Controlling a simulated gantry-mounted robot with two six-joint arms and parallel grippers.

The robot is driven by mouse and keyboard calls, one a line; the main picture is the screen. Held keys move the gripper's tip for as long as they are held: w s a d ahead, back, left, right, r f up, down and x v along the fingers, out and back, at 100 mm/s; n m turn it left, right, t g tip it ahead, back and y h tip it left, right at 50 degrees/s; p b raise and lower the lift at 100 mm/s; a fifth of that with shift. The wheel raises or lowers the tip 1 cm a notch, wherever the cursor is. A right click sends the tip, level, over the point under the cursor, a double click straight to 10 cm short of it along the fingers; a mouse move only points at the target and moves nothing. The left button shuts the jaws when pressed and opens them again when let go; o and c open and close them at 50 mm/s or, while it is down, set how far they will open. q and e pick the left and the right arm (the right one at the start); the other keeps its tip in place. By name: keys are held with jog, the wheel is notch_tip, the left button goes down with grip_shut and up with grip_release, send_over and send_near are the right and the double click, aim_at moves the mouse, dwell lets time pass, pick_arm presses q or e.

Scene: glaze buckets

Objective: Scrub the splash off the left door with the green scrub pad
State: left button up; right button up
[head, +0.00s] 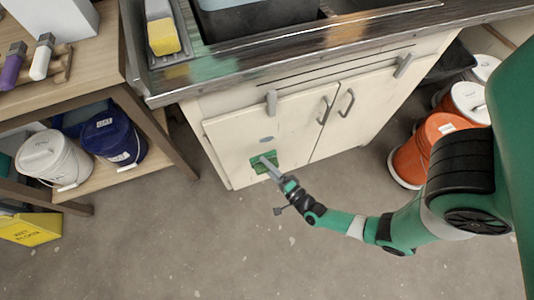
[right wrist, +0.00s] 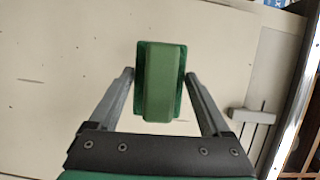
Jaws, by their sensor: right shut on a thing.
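The left door (head: 235,132) is a cream panel under the sink counter, with a small grey-blue splash (head: 267,140) in its lower middle. The green scrub pad (head: 258,160) is at the door's lower part, just below the splash. My right gripper (head: 269,165) is shut on the pad; in the right wrist view, its two fingers stand either side of the pad's raised grip (right wrist: 159,88). The pad's face is turned to the door; I cannot tell whether it touches. The splash cannot be made out in the right wrist view. My left gripper is not in view.
Orange bucket (head: 420,140) and white-lidded buckets stand right. A wooden shelf (head: 95,75) with buckets is left. The floor in front is clear.

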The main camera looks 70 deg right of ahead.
aim_at(264, 156)
jog(key=shift+s+a+f, duration=0.2)
jog(key=shift+s+a, duration=0.15)
jog(key=shift+s, duration=0.3)
jog(key=w+d+b, duration=0.2)
jog(key=d, duration=0.1)
jog(key=shift+w, duration=0.2)
jog(key=shift+w+d, duration=0.3)
jog(key=shift+d, duration=0.2)
jog(key=shift+w+d+r, duration=0.1)
jog(key=shift+w+d, duration=0.2)
jog(key=shift+d, duration=0.1)
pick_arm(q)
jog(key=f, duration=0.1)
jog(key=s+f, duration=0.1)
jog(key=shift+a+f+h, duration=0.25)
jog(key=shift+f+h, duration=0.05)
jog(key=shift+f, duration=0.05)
pick_arm(e)
jog(key=shift+w+d, duration=0.5)
jog(key=shift+d, duration=0.15)
